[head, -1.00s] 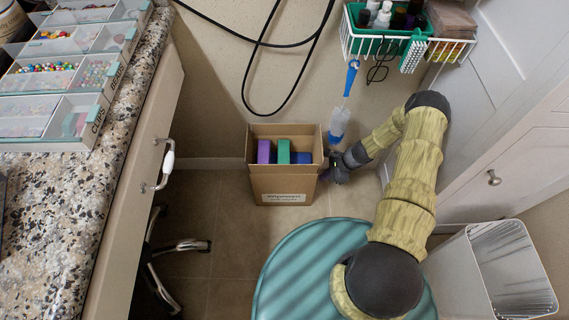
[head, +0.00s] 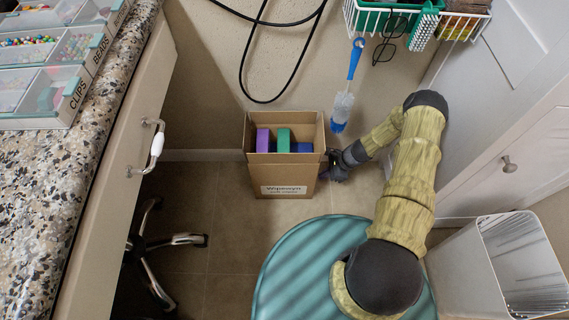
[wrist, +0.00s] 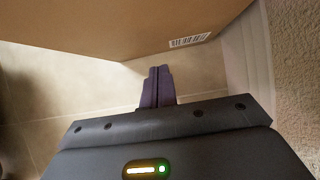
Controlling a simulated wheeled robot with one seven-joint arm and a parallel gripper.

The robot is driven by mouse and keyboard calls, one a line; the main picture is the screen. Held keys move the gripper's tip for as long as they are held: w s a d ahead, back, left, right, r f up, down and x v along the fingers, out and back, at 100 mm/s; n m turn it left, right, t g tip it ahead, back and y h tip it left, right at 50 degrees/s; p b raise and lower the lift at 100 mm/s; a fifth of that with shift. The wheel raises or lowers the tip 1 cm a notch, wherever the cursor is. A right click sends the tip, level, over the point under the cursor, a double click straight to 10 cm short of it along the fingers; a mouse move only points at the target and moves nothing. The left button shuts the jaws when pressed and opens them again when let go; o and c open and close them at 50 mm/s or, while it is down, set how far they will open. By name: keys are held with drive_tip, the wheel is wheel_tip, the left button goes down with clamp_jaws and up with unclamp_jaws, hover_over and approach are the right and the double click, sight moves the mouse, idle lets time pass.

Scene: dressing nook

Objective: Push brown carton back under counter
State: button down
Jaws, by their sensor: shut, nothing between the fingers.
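The brown carton (head: 290,177) stands upright on the floor near the back wall, to the right of the counter (head: 108,160). Its top is open, and purple, green and blue items show inside. A white label is on its front. My gripper (head: 327,168) is low at the carton's right side, its fingers partly hidden in the head view. In the wrist view, the carton's wall (wrist: 110,25) with a barcode label fills the top. My gripper's fingers (wrist: 158,72) are together and empty, close to the carton's lower edge. I cannot tell if they touch it.
A chair base (head: 150,250) stands under the counter's edge, left of the carton. Floor (head: 205,190) is clear between the carton and the counter. A blue brush (head: 343,103) and black cable (head: 263,60) hang above. A white bin (head: 490,270) stands at the right.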

sight(317, 183)
drive_tip(key=shift+f+b, duration=0.4)
drive_tip(key=shift+f, duration=0.45)
drive_tip(key=shift+a, duration=0.1)
drive_tip(key=shift+f, duration=0.25)
drive_tip(key=shift+s+f, duration=0.1)
drive_tip(key=shift+f+b, duration=0.85)
drive_tip(key=shift+r, duration=0.15)
